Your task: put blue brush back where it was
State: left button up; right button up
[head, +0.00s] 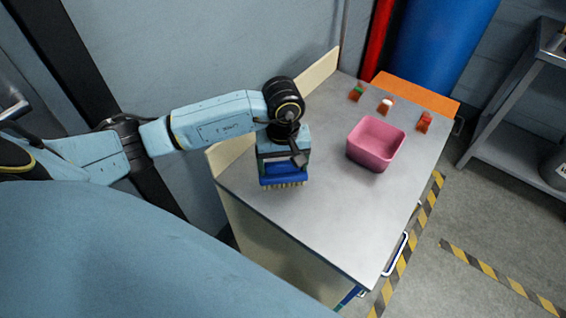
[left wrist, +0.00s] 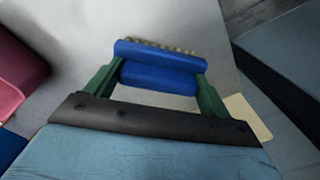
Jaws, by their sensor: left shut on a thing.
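The blue brush (head: 283,181) has a blue body with pale bristles along one edge. My left gripper (head: 283,172) is shut on it, over the left part of the grey table top. In the left wrist view the brush (left wrist: 160,66) sits between the two green fingers of my left gripper (left wrist: 158,84), bristles on the far side. I cannot tell whether the bristles touch the table. My right gripper is in neither view.
A pink bin (head: 376,146) stands on the table (head: 330,220), right of the brush. Several small reddish items, one being (head: 424,122), lie near the orange strip (head: 415,95) at the back. The table's front part is clear. A low cream panel (head: 318,72) edges the left side.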

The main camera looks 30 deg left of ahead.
pick_arm(q)
jog(key=shift+f, duration=0.1)
jog(key=o, duration=0.9)
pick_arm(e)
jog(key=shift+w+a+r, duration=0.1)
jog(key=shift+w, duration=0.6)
pick_arm(q)
jog(key=shift+r, duration=0.4)
notch_tip(320, 180, up, 12)
jog(key=p, duration=0.7)
jog(key=shift+f, duration=0.25)
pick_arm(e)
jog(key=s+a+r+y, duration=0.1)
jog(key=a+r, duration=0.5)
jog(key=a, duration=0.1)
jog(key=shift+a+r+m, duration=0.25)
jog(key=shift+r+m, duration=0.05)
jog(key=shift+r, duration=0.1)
